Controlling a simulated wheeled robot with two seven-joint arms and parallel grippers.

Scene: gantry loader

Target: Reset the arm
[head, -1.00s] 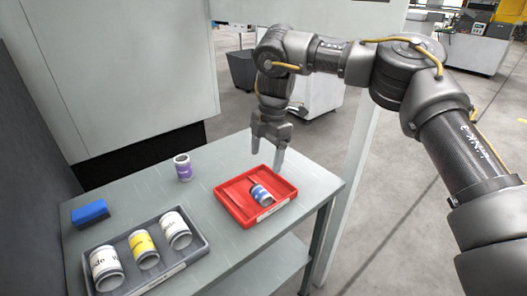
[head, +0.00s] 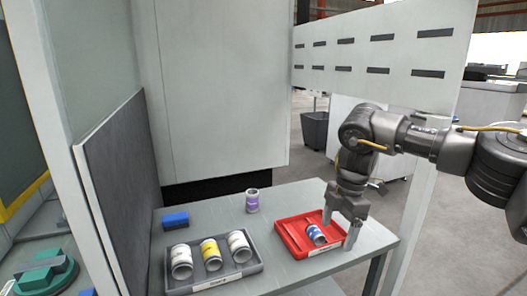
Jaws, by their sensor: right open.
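My right gripper (head: 341,231) is open and points down over the right side of the red tray (head: 285,240). A blue-and-white can (head: 316,234) lies tilted in that tray, just left of the fingers. The fingers are not closed around it; whether one touches it or the tray I cannot tell. My right arm comes in from the right edge, bent at the elbow. My left gripper is out of view.
A grey tray (head: 214,282) holds two white cans and a yellow one (head: 211,254). A purple-labelled can (head: 252,201) stands behind on the table (head: 290,199). A blue block (head: 175,221) lies left. A dark panel (head: 118,190) and white cabinet walls bound the table.

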